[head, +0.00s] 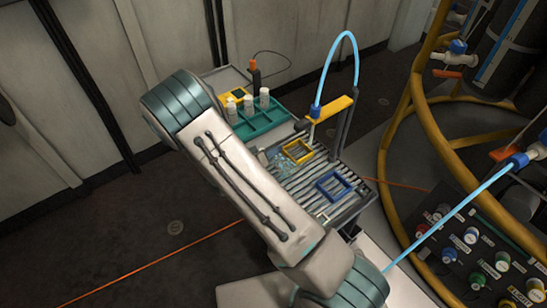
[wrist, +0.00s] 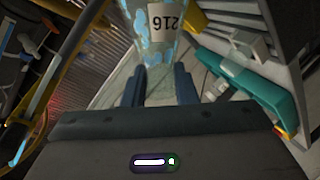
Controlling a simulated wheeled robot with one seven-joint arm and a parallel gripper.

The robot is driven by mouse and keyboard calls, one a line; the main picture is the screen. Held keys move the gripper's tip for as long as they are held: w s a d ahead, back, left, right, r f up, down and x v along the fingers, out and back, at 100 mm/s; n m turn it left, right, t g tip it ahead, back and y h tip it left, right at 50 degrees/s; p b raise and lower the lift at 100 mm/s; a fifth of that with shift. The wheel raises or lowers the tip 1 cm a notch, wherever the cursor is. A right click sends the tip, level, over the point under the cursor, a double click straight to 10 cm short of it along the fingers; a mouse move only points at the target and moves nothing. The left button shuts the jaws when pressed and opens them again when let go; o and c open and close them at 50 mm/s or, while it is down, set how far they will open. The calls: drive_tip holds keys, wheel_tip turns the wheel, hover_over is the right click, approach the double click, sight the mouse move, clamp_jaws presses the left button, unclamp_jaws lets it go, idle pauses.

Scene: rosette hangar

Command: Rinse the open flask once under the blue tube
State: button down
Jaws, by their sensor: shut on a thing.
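The flask (wrist: 150,38) is clear with light blue patches and a label reading 216. In the wrist view it stands between the two blue fingers of my gripper (wrist: 158,82), which is shut on it. Its mouth cannot be made out. In the head view my arm hides the gripper, and a clear, bluish shape that looks like the flask (head: 283,163) shows past the arm, over or on the slatted rack. The blue tube (head: 340,40) arches over at the back and comes down at a yellow bracket (head: 330,108), right of and beyond that shape.
The slatted rack (head: 318,201) bears a yellow frame (head: 308,149) and a blue frame (head: 346,184). A teal tray (head: 258,128) with white bottles (head: 231,110) is behind. A yellow-railed machine (head: 430,125) with another blue tube (head: 440,223) stands close on the right.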

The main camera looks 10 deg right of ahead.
drive_tip(key=shift+f+m+y+b, duration=0.1)
drive_tip(key=shift+m+y+b, duration=0.25)
drive_tip(key=shift+m, duration=0.15)
wheel_tip(320, 180, up, 3)
drive_tip(key=shift+r+m+t+y, duration=0.15)
drive_tip(key=shift+m+t+y, duration=0.35)
drive_tip(key=shift+m, duration=0.7)
drive_tip(key=shift+r+m+t+y+b, duration=0.5)
drive_tip(key=shift+r+m+y+b, duration=0.5)
drive_tip(key=shift+r+m, duration=0.6)
drive_tip(key=shift+r, duration=0.2)
